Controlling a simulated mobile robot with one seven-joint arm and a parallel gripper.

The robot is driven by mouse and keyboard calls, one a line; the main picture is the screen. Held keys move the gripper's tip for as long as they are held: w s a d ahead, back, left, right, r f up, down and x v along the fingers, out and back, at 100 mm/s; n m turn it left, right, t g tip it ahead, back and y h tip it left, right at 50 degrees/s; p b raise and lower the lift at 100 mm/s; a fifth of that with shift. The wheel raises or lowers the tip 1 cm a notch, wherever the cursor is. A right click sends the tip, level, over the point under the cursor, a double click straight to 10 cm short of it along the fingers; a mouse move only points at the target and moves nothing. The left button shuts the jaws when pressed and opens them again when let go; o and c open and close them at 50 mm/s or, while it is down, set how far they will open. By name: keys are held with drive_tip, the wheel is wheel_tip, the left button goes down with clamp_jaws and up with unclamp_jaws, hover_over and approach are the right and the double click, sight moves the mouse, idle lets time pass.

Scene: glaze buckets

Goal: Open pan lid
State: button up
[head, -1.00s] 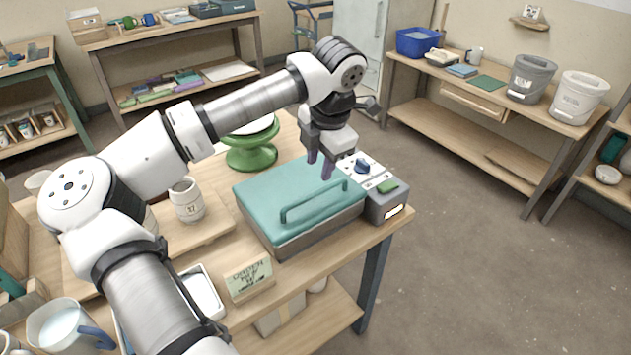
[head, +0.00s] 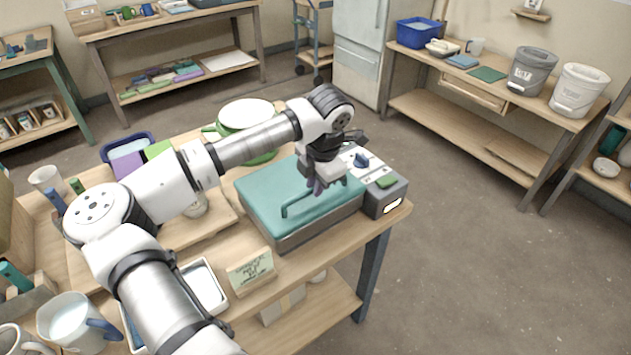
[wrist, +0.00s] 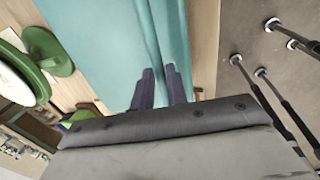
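The pan is a grey metal box with a flat teal lid (head: 265,190), which lies closed on it on the wooden table. A teal bar handle (head: 290,208) stands along the lid's near side. My gripper (head: 317,190) points down at the handle, close to its right part. In the wrist view, the lid (wrist: 100,25) fills the upper middle, and the dark fingers of my gripper (wrist: 160,75) are apart, with the handle (wrist: 151,40) running toward the gap between them. Whether the fingers touch the handle is hard to tell.
A grey control box (head: 383,190) with a blue knob adjoins the pan's right side. A green pot (head: 247,118) stands behind. A lettered card (head: 250,270) stands in front on the left. The floor to the right is clear.

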clamp_jaws()
drive_tip(key=shift+r, duration=0.15)
